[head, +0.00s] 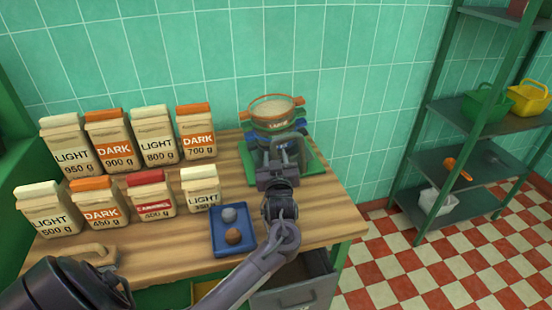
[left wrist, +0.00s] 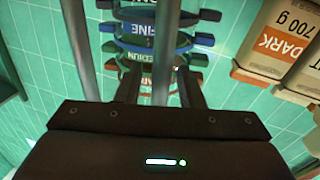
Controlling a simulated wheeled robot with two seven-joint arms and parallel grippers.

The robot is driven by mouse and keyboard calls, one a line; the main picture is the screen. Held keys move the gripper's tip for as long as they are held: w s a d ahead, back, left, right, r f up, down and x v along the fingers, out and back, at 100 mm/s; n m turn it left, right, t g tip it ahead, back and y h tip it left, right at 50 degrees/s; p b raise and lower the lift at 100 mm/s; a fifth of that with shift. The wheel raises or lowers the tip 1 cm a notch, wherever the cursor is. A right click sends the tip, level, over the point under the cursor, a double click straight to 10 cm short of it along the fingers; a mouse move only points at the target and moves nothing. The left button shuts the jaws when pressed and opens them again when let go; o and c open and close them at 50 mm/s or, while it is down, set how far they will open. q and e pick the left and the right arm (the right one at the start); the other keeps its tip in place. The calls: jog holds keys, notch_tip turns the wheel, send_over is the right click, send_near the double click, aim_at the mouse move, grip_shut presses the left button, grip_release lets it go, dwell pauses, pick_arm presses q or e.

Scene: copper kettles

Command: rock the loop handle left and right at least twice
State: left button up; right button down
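A stack of sieves (head: 270,124) stands on a green base (head: 313,165) at the counter's back right. The orange top sieve holds pale grains. A grey loop handle (head: 298,148) rises at its front, near my left gripper (head: 277,168). In the left wrist view the handle shows as two grey upright bars, with one bar (left wrist: 166,45) between the fingers of my left gripper (left wrist: 160,92) and the other bar to the left. The fingers look apart, with a gap beside the bar; contact is unclear. The labelled sieves (left wrist: 160,48) lie beyond. My right gripper is not in view.
Several labelled bags (head: 148,146) stand in two rows on the left of the wooden counter (head: 170,240). A blue tray (head: 219,250) with a grey and a brown ball lies in front of the stack. A green shelf rack (head: 436,160) stands at right.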

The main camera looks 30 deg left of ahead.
pick_arm(q)
jog(key=b+v, duration=0.1)
jog(key=v, duration=0.6)
jog(key=shift+s+d, duration=0.3)
jog(key=b+x, duration=0.1)
jog(key=x, duration=0.7)
jog(key=shift+s, duration=0.1)
dwell(0.4)
jog(key=shift+c, duration=0.2)
grip_shut()
